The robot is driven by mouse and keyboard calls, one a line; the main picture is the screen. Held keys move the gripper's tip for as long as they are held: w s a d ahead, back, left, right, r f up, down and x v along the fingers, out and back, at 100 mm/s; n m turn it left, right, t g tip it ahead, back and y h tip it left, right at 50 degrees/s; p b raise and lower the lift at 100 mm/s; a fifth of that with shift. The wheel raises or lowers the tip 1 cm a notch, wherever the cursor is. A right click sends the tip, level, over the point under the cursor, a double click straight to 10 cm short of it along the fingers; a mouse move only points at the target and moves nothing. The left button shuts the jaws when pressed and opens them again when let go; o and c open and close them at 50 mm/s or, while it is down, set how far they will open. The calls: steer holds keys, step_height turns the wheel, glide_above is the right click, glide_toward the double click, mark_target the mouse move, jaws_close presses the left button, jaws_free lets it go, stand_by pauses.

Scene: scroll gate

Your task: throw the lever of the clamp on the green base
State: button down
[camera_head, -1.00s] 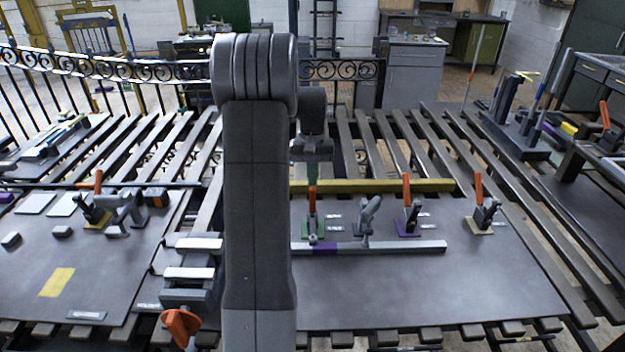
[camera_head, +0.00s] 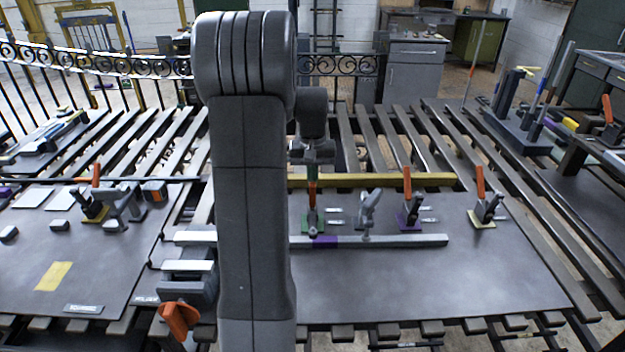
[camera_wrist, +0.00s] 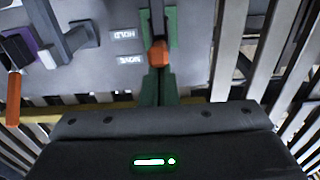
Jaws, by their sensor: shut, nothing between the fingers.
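The clamp on the green base (camera_head: 313,226) stands on the grey plate, just right of my arm in the head view. Its orange lever (camera_head: 312,192) points up. In the wrist view the green base (camera_wrist: 173,28) is at top centre and the orange lever end (camera_wrist: 158,53) faces the camera. My gripper (camera_head: 312,174) is shut and empty, right above the lever top. In the wrist view its dark green fingers (camera_wrist: 158,78) reach the lever end; I cannot tell whether they touch it. The clamp's lower part is partly hidden by the lever in the wrist view.
A grey clamp (camera_head: 367,210), a purple-based clamp (camera_head: 408,218) and a yellow-based clamp (camera_head: 484,215) stand to the right. A pale bar (camera_head: 400,241) lies in front and a yellow bar (camera_head: 400,180) behind. The plate's front is clear.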

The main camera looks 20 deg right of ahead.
steer(key=shift+s+a+f, duration=0.1)
steer(key=shift+s+f, duration=0.2)
steer(key=shift+s, duration=0.05)
steer(key=shift+w+r, duration=0.15)
steer(key=shift+r, duration=0.3)
step_height(320, 180, up, 14)
steer(key=shift+s+f+b, duration=0.2)
steer(key=shift+f+b, duration=0.05)
steer(key=shift+b, duration=0.05)
step_height(320, 180, down, 11)
steer(key=shift+w, duration=0.1)
stand_by(0.5)
steer(key=shift+r, duration=0.1)
